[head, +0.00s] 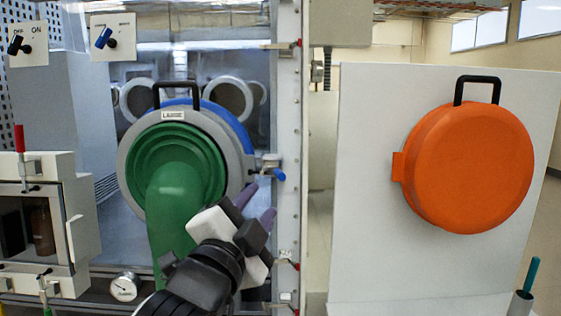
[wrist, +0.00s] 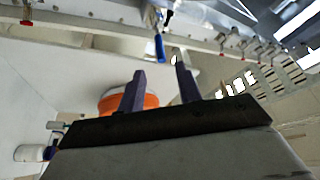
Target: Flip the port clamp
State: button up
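The port clamp (head: 268,163) is a small metal latch with a blue handle at the right rim of the round grey port ring (head: 128,165). The handle tip points right and slightly down. In the wrist view the blue handle (wrist: 160,47) hangs just beyond my fingertips, near the gap between them. My gripper (head: 259,203) has two purple fingers spread apart, with nothing between them. It is below and slightly left of the handle in the head view, and apart from it. The fingers also show in the wrist view (wrist: 160,72).
A green glove (head: 180,200) fills the port and hangs down. An orange round cover (head: 470,165) with a black handle is on the white panel (head: 370,260) at right. A metal frame post (head: 288,110) with red-tipped clamps stands beside the latch. A small side chamber (head: 75,225) is at left.

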aim_at(279, 170)
jog(key=p+x, duration=0.2)
jog(key=x, duration=0.8)
jog(key=shift+w+d+r, duration=0.1)
jog(key=shift+w, duration=0.15)
grip_shut()
